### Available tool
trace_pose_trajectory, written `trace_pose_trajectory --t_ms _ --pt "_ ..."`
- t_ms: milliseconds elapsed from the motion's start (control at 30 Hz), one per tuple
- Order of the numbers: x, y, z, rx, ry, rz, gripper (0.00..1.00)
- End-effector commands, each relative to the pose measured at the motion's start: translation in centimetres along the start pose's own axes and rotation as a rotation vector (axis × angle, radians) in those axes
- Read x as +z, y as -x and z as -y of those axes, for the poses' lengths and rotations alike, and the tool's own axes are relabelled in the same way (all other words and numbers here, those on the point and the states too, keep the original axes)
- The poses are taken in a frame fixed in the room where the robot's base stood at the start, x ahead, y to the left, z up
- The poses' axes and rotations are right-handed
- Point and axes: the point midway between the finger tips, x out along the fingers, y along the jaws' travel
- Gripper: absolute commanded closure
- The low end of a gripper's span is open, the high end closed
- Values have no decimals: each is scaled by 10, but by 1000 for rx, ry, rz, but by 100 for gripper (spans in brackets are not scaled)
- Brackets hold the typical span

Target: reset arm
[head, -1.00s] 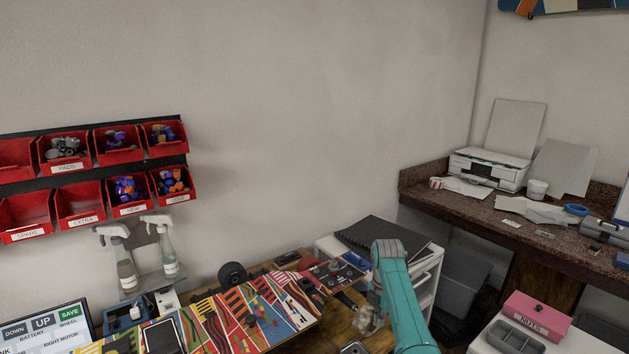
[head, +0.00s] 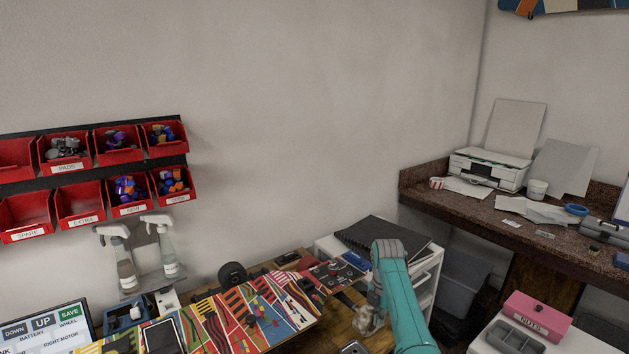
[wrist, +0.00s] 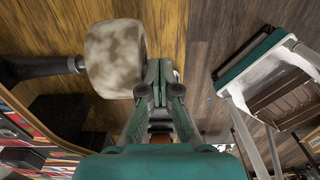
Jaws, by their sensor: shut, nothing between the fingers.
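My teal arm (head: 402,305) rises at the lower middle right of the head view, bent over the wooden workbench. My gripper (wrist: 159,72) shows in the wrist view with its two fingers together and nothing between them. It points along the wood surface. A pale, stained wheel (wrist: 115,58) on a dark axle sits just left of the fingers in the wrist view. I cannot tell whether they touch.
A colourful patterned board (head: 245,315) lies on the bench left of the arm. A white cabinet (head: 432,272) with a black folder (head: 372,236) stands behind the arm. A pink NUTS box (head: 537,316) is at right. Red bins (head: 80,205) hang on the left wall.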

Motion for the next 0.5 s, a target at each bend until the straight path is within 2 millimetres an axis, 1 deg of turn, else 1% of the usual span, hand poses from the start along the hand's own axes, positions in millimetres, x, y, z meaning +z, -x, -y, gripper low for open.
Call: trace_pose_trajectory --t_ms 367,500 --pt "0 0 0 0 0 0 100" --pt "0 -1 4 -1 0 -1 100"
